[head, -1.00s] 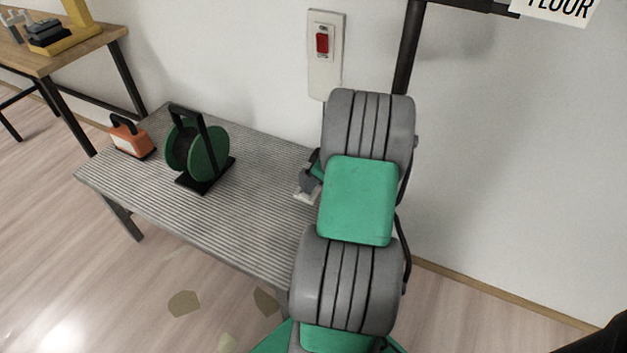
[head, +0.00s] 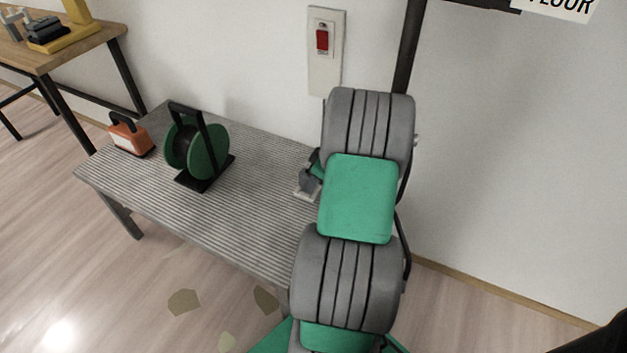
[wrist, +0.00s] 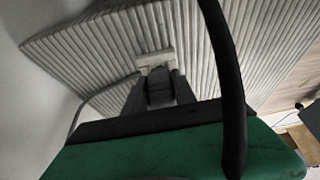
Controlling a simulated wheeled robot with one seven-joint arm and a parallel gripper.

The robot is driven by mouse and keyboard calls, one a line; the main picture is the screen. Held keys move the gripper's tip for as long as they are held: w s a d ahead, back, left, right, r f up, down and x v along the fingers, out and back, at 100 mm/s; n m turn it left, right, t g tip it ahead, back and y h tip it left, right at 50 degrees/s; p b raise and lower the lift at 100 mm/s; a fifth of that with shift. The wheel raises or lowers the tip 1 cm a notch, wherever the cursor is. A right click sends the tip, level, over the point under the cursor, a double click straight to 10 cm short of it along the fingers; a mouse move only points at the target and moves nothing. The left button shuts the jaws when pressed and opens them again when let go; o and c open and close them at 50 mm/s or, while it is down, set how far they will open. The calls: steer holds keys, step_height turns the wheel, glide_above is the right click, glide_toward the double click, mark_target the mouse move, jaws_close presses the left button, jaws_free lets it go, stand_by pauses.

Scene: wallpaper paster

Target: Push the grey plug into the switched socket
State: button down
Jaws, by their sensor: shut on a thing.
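The switched socket (head: 323,52) is a tall white wall plate with a red rocker switch, above the ribbed bench in the head view. Socket holes are not discernible. My gripper (wrist: 158,88) points down toward the bench in the wrist view, with its two dark fingers shut on the grey plug (wrist: 160,94). A small pale block (wrist: 155,60) lies just beyond the fingertips; I cannot tell whether the plug touches it. In the head view my arm hides most of the gripper; a grey piece and the pale block (head: 303,194) show at its left edge.
The ribbed grey bench (head: 235,220) carries a green cable reel (head: 197,150) and an orange box with a black handle (head: 131,139). A black post (head: 408,45) stands right of the socket. A wooden table (head: 85,52) is at far left.

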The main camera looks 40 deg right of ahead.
steer(key=shift+f+b, duration=0.4)
steer(key=shift+f, duration=0.3)
steer(key=c, duration=0.9)
jaws_free()
steer(key=o, duration=0.4)
steer(key=shift+r, duration=0.1)
steer(key=shift+r+p, duration=2.55)
steer(key=shift+r, duration=0.85)
